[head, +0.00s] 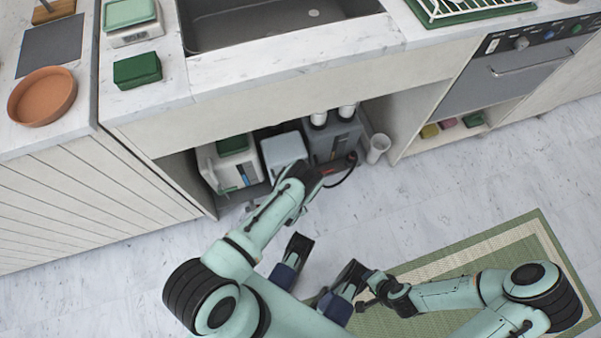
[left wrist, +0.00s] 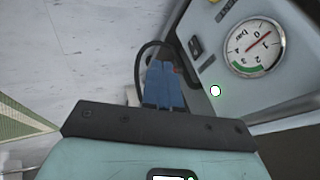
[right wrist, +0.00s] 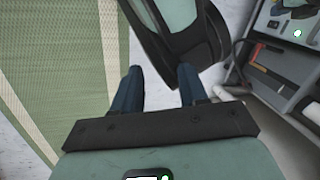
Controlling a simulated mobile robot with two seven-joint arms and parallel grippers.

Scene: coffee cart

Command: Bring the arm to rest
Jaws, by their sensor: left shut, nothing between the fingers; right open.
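My left arm reaches from the lower left toward the open space under the sink in the head view. Its gripper (left wrist: 163,68) is shut and empty in the left wrist view, close beside a grey machine (left wrist: 225,82) with a round pressure gauge (left wrist: 254,47). I cannot tell whether it touches the machine. My right arm comes in from the right and is bent low over the floor. Its gripper (right wrist: 156,82) is open and empty in the right wrist view, with a green and black part of my own body close in front of it.
Under the sink stand a white box (head: 232,163), a blue-grey box (head: 285,150), a grey machine (head: 335,138) and a white cup (head: 377,148). The counter edge (head: 290,67) overhangs them. A green mat (head: 480,250) lies on the right; open floor (head: 90,290) shows on the left.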

